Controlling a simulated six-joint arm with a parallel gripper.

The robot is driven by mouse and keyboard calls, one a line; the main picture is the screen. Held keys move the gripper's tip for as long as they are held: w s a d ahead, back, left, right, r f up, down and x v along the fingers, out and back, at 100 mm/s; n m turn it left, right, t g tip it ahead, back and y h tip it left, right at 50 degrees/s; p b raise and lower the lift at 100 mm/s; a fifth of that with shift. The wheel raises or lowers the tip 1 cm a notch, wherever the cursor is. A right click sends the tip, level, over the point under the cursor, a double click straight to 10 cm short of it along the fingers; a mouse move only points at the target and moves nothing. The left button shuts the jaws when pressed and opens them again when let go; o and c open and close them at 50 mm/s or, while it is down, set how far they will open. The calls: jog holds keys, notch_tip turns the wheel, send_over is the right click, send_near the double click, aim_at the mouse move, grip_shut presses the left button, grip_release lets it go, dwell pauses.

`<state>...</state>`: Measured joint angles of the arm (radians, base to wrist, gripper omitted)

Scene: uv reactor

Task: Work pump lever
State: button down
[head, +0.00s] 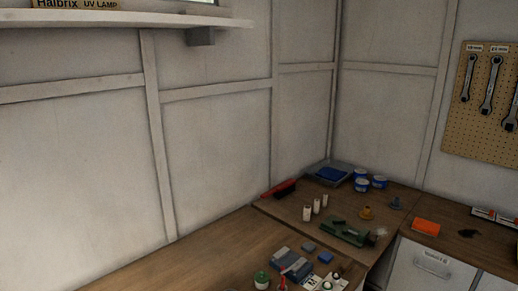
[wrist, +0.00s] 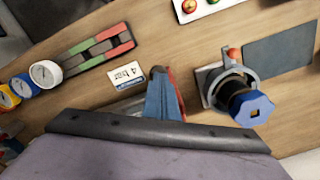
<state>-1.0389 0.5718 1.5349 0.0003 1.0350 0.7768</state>
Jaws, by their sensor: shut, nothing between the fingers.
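My gripper (wrist: 160,82) shows in the wrist view as narrow blue and grey fingers, closed together and empty, above a dark bar and pale body. A thin red part (wrist: 178,88) shows just behind and right of the fingers. It may belong to the pump lever, but the fingers hide most of it, and I cannot tell whether they touch. A grey metal piece (wrist: 128,106) lies left of the fingers, partly covered. A "4 bar" card (wrist: 127,75) lies beyond it. In the head view, a small red part (head: 282,284) shows at the lower edge; my gripper is not seen there.
In the wrist view, a blue-knobbed device (wrist: 250,106) stands right of my gripper. Dial gauges (wrist: 45,73) and a green-red strip (wrist: 98,50) lie left. A panel with round buttons (wrist: 196,8) is at top. In the head view, bare bench (head: 185,262) lies left.

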jog(key=shift+r+p, duration=2.05)
jog(key=shift+r, duration=0.15)
